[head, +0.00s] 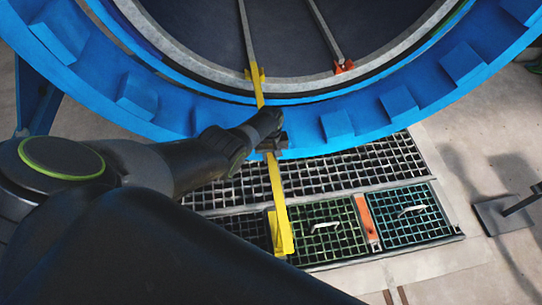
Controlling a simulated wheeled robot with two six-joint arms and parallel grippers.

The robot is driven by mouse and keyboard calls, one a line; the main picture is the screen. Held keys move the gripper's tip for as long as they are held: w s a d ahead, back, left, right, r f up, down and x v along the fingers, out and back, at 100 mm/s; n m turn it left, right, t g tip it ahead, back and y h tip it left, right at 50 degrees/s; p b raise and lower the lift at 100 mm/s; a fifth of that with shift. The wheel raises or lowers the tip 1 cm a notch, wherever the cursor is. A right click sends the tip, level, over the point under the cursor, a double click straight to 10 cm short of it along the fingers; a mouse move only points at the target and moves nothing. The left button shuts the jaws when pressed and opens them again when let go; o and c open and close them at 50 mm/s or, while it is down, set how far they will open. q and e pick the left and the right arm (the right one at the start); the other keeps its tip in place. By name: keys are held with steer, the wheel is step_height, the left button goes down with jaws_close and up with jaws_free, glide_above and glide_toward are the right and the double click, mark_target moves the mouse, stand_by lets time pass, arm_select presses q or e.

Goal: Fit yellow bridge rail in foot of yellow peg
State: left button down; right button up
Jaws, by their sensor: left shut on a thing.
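The yellow bridge rail (277,190) is a long, narrow bar running from the autoclave mouth toward the floor grating. My left gripper (272,136) is shut on it near its upper part, just in front of the blue ring. A yellow foot (256,74) stands on the grey rim at the end of a grey inner rail. The rail's far end overlaps this foot in the picture; I cannot tell whether it is seated. The near end lies by a yellow piece (281,236) at the grating. My gripper hides part of the rail. My right gripper is out of view.
The blue autoclave ring (300,130) with raised blocks arches over the work area. A red-orange foot (343,66) sits on the rim to the right. An orange bar (366,218) lies between a green-edged grate (325,205) and a teal-edged grate (408,192).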

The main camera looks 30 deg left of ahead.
arm_select(q)
steer(key=shift+f+b, duration=0.45)
steer(key=shift+f, duration=0.15)
steer(key=shift+r, duration=0.2)
steer(key=shift+r+p, duration=0.4)
steer(key=shift+p, duration=0.15)
stand_by(0.7)
